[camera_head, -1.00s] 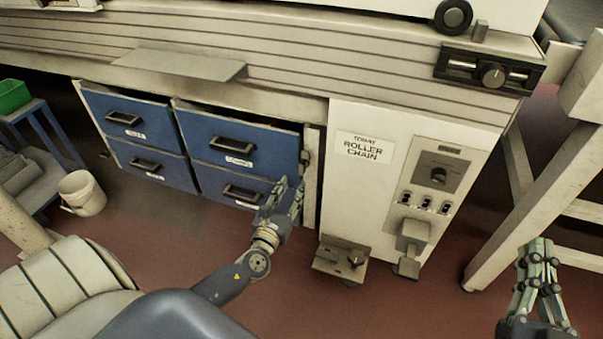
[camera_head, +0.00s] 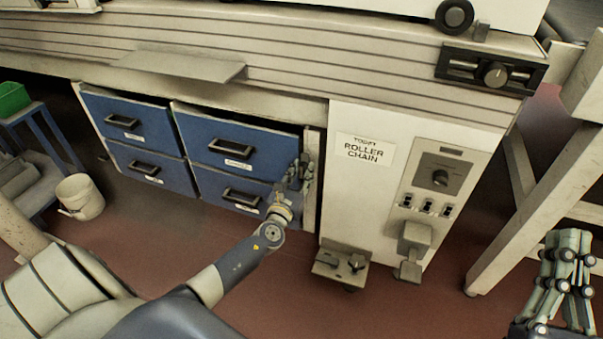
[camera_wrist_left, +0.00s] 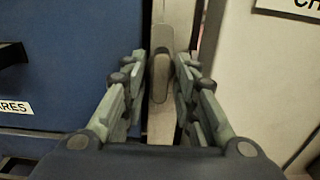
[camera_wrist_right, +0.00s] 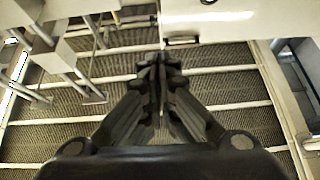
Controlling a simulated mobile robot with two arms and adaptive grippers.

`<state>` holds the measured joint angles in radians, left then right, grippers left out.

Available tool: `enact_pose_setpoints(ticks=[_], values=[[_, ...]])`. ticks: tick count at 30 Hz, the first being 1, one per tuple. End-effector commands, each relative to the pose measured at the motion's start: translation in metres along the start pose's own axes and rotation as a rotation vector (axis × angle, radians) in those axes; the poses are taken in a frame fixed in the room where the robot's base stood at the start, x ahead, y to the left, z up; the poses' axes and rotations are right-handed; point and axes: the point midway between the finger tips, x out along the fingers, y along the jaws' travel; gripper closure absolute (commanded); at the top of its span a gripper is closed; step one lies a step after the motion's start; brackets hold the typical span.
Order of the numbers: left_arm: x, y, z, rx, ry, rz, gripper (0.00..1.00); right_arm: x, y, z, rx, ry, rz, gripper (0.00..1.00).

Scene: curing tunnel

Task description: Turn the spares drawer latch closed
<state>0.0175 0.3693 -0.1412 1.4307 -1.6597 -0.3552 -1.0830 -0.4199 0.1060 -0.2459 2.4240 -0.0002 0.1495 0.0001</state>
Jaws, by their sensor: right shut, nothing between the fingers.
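The spares drawer (camera_head: 275,145) is the blue upper right drawer, with a dark handle and a white label; part of its label also shows in the left wrist view (camera_wrist_left: 14,107). Its latch (camera_wrist_left: 160,76) is a dark rounded bar standing upright on the pale post right of the drawer. My left gripper (camera_head: 298,168) is at this post, open, with its fingers on either side of the latch. I cannot tell whether they touch it. In the head view the gripper mostly hides the latch. My right gripper (camera_head: 568,243) is shut and empty, far to the right.
A white panel (camera_head: 340,205) labelled roller chain, with a knob and switches, stands right of the post. A small metal pedal box (camera_head: 338,262) sits below it. Other blue drawers (camera_head: 150,165) lie left. A white bucket (camera_head: 80,197) stands on the open floor.

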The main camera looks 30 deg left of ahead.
Motion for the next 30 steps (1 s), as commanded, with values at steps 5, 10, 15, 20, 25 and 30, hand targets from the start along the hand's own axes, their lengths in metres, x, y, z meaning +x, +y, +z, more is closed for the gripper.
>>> enact_pose_setpoints(ticks=[5, 10, 15, 20, 25, 30], values=[[0.000, 0.000, 0.000, 0.000, 0.000, 0.000, 1.00, 0.000, 0.000, 0.000, 0.000, -0.001, 0.000, 1.00], [0.000, 0.000, 0.000, -0.007, 0.000, 0.000, 1.00, -0.001, 0.000, 0.001, 0.000, 0.001, 0.000, 1.00], [0.000, 0.000, -0.001, -0.051, -0.001, 0.000, 1.00, -0.001, -0.001, -0.015, 0.003, 0.081, -0.003, 1.00], [0.000, -0.001, -0.002, -0.141, -0.001, 0.000, 1.00, -0.006, -0.004, -0.039, 0.009, 0.213, -0.008, 1.00], [0.000, -0.001, -0.002, -0.282, -0.001, 0.000, 1.00, -0.022, -0.008, -0.074, 0.021, 0.414, -0.015, 1.00], [0.000, -0.003, -0.002, -0.444, -0.001, -0.001, 1.00, -0.047, -0.010, -0.109, 0.034, 0.631, -0.020, 1.00]])
